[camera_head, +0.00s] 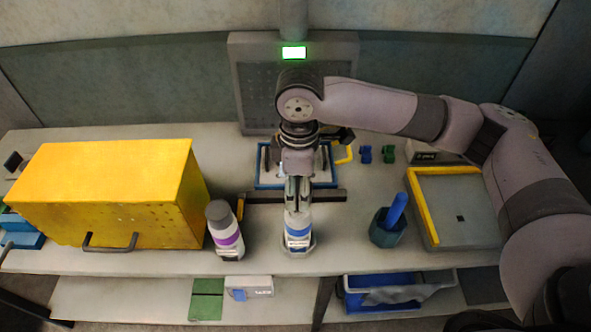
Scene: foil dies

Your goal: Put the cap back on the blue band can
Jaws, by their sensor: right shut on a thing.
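The blue band can (298,231) is a white can with a blue band, standing upright in a holder at the front middle of the table. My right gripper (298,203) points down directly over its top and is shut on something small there. That looks like the cap, but the fingers hide most of it. I cannot tell whether the cap touches the can. My left gripper is not in view.
A can with a purple band and grey top (224,230) stands to the left, near a yellow box (110,190) with a handle. A dark cup (385,235) with a blue stick stands to the right. A blue-framed tray (262,181) lies behind the gripper. A yellow-edged tray (470,230) sits at right.

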